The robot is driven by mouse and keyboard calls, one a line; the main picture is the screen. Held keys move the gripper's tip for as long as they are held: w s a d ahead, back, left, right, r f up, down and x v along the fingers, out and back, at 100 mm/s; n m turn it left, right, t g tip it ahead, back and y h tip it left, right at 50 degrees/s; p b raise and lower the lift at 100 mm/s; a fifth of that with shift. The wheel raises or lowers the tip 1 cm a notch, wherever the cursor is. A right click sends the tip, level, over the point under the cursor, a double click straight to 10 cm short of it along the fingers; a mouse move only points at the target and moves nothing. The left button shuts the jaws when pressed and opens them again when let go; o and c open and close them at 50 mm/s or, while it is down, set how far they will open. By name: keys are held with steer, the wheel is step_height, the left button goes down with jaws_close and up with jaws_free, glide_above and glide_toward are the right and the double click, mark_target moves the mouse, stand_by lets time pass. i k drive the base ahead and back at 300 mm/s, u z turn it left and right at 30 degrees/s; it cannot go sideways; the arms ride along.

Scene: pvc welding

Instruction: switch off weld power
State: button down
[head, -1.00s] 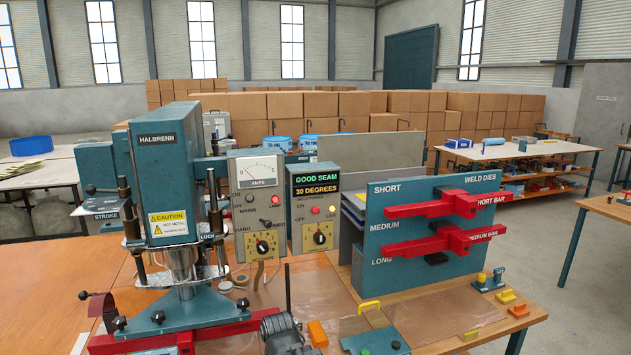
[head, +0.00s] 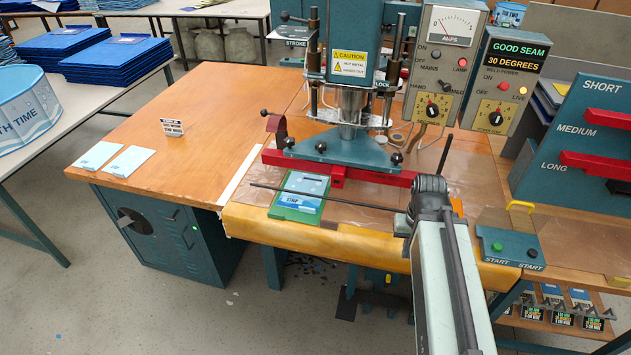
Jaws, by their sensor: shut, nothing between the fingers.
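The weld power box (head: 500,75) is at the upper right, on the welding machine. Its screen (head: 514,52) reads GOOD SEAM, 30 DEGREES. Below the words WELD POWER is a small red knob (head: 504,86), with OFF to its left and LIVE to its right. I cannot tell which way it is set. An orange-yellow lamp (head: 522,90) is by LIVE. A black dial (head: 495,118) is lower on the box. My arm rises from the bottom right to a dark joint, short of the box. I cannot make out my gripper's fingertips.
Left of the box is the AMPS panel (head: 440,60). The teal press base (head: 345,150) and red bar (head: 350,175) stand left of my arm. A START button box (head: 510,250) is to its right. The wooden bench (head: 190,125) is mostly clear at left.

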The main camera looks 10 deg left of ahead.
mark_target(503, 85)
steer(key=u, duration=2.45)
steer(key=k, duration=1.05)
steer(key=z, duration=1.4)
steer(key=i, duration=1)
steer(key=u, duration=0.1)
